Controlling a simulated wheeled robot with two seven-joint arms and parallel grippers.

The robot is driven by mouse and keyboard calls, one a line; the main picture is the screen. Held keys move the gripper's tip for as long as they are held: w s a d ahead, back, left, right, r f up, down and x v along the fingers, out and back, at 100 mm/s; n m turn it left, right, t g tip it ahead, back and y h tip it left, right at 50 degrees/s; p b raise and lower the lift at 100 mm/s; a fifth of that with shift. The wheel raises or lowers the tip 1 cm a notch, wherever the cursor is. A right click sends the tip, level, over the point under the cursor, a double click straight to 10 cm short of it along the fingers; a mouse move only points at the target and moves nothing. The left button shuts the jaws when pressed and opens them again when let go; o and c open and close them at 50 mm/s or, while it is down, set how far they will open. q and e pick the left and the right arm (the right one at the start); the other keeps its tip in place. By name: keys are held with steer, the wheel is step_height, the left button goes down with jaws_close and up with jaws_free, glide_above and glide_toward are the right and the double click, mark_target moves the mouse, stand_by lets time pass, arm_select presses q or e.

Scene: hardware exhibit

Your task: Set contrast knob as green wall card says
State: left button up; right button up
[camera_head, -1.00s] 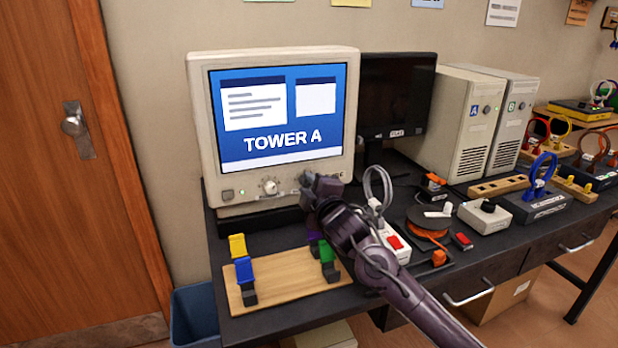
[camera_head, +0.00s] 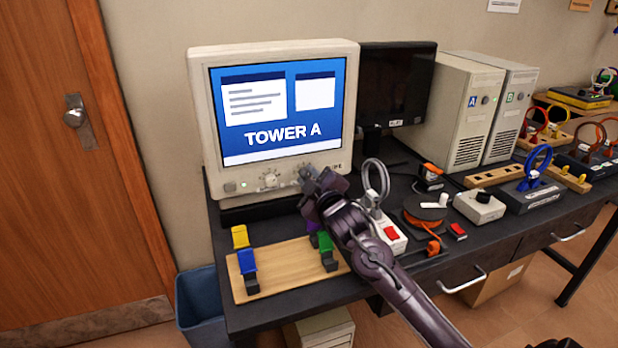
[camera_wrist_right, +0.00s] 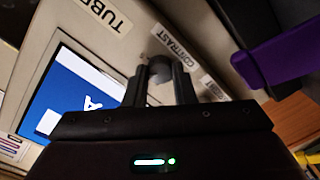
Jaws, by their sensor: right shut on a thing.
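The beige CRT monitor (camera_head: 200,120) stands on the dark desk, its screen reading "TOWER A". My right gripper (camera_head: 306,174) is at the lower right of its front panel. In the right wrist view my right gripper (camera_wrist_right: 162,80) is shut on a grey round knob (camera_wrist_right: 159,66) beside the "CONTRAST" label (camera_wrist_right: 178,42). The fingers hide part of the knob, and its pointer setting cannot be read. Another knob (camera_head: 269,181) sits to the left on the panel. No green wall card is discernible now. My left gripper is not in view.
A power strip (camera_head: 392,234), orange cable reel (camera_head: 425,211) and grey knob box (camera_head: 480,208) lie to the right. Two towers (camera_head: 455,110) stand behind. A blue bin (camera_head: 198,305) stands at lower left.

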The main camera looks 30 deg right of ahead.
steer(key=shift+f, duration=0.15)
steer(key=o, duration=1)
steer(key=shift+s, duration=0.1)
steer(key=shift+s+a, duration=0.1)
steer(key=shift+s, duration=0.25)
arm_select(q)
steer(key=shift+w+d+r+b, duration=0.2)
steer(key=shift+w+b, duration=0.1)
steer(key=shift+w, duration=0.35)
arm_select(e)
steer(key=v, duration=0.7)
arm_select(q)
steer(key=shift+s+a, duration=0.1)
